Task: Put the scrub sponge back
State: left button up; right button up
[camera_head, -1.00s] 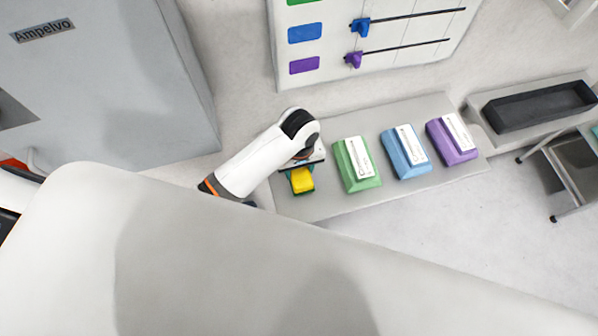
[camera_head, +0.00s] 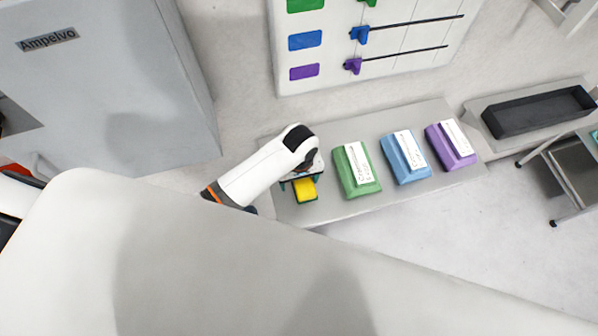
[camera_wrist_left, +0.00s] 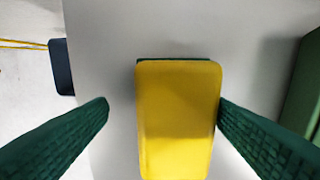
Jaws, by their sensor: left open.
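The scrub sponge (camera_head: 305,189) is yellow with a dark green layer beneath. It lies at the left end of the grey bench top (camera_head: 330,211). My left gripper (camera_head: 301,185) is over it with its fingers on either side. In the left wrist view the sponge (camera_wrist_left: 178,120) stands between the two green fingers of the left gripper (camera_wrist_left: 163,105). The right finger is at or very near the sponge's edge, and a gap shows on the left side. The gripper is open. My right gripper is not in view.
Green (camera_head: 356,170), blue (camera_head: 405,157) and purple (camera_head: 450,145) blocks with white labels stand right of the sponge. A black tray (camera_head: 538,110) lies farther right. A board with sliders (camera_head: 375,45) stands behind. A dark blue object (camera_wrist_left: 62,67) shows at left in the wrist view.

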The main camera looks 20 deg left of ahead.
pick_arm(q)
notch_tip(320, 180, up, 12)
jog(key=b, duration=0.1)
jog(key=shift+f, duration=0.15)
dwell(0.6)
